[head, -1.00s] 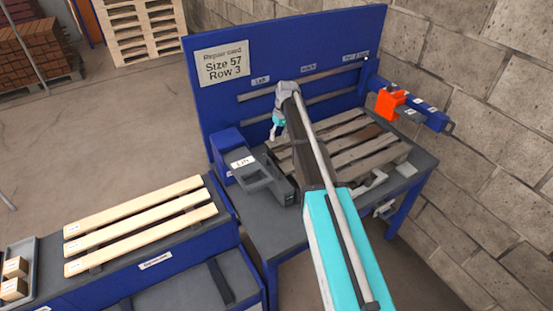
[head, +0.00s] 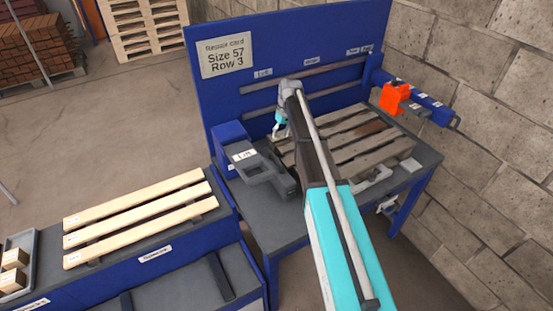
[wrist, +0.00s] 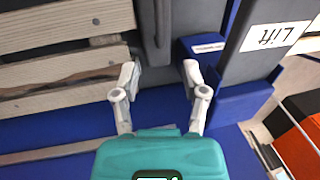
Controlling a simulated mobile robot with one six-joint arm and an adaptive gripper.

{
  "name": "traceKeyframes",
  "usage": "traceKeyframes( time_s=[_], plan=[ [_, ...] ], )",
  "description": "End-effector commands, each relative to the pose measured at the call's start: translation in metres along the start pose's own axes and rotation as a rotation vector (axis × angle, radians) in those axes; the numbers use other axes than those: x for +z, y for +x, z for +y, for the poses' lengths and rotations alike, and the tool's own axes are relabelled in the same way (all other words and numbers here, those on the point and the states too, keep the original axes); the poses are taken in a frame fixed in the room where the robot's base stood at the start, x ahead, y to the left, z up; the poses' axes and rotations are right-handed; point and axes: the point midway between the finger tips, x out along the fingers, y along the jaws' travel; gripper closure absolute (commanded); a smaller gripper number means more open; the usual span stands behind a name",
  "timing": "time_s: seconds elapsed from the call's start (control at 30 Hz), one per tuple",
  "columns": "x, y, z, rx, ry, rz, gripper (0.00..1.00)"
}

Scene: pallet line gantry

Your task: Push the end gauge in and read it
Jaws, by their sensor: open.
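My gripper (head: 281,130) is open and empty between the blue back panel and the pallet, near the pallet's far left corner. In the wrist view, its two fingers (wrist: 160,72) stand apart over a dark grey bar. A small blue block with a white label (wrist: 205,48) lies just beyond the right finger; I cannot tell whether this is the end gauge. The label text is too small to read.
A slatted wooden pallet (head: 350,140) lies on the grey bench. An orange tool (head: 395,99) hangs on a blue rail at right. Loose boards (head: 140,215) lie at left.

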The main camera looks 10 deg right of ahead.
Motion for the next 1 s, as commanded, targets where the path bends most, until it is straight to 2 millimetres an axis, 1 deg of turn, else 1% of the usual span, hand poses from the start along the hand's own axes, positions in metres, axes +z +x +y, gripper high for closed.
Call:
traceKeyframes(
  time_s=[0.03,1.0],
  plan=[
    [0.0,0.008,0.001,0.0,0.0,0.0,0.43],
    [0.001,0.083,0.002,0.0,0.001,0.001,0.43]
  ],
)
